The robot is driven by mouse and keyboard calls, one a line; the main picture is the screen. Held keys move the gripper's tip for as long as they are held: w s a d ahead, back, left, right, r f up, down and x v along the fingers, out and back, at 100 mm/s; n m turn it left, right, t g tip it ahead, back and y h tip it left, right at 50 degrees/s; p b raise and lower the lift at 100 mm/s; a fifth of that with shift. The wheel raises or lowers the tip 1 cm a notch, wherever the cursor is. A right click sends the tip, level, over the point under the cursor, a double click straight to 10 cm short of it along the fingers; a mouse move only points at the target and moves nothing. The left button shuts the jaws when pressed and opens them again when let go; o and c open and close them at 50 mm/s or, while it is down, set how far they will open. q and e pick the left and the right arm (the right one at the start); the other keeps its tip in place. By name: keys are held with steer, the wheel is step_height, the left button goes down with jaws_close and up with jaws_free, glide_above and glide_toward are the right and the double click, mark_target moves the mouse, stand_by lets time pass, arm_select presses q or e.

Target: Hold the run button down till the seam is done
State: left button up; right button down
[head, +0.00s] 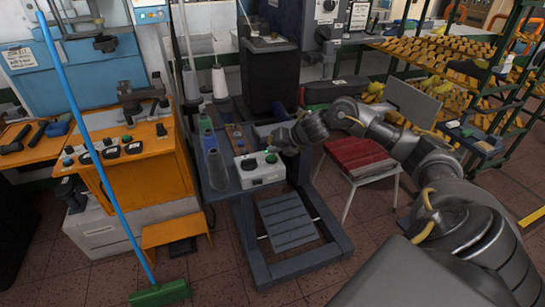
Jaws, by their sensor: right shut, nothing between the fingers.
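A white control box (263,177) sits on the grey machine table in the middle of the head view. A greenish button (270,158) shows at the right of its top and a reddish-grey one (248,164) at the left. Which one is the run button I cannot tell by any label. My right gripper (275,150) is shut and empty, pointing down right by the greenish button. Whether it touches or presses the button I cannot tell. The seam and the work are not clearly visible. My left gripper is not in view.
Spools of thread (217,168) stand left of the box. An orange machine (150,160) with knobs is further left, with a blue-handled broom (100,160) in front. A red stack (355,155) lies on a small stand at right. Racks of yellow shoe lasts (440,60) stand behind.

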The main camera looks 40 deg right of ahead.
steer(key=shift+f, duration=0.1)
steer(key=shift+f+b, duration=0.35)
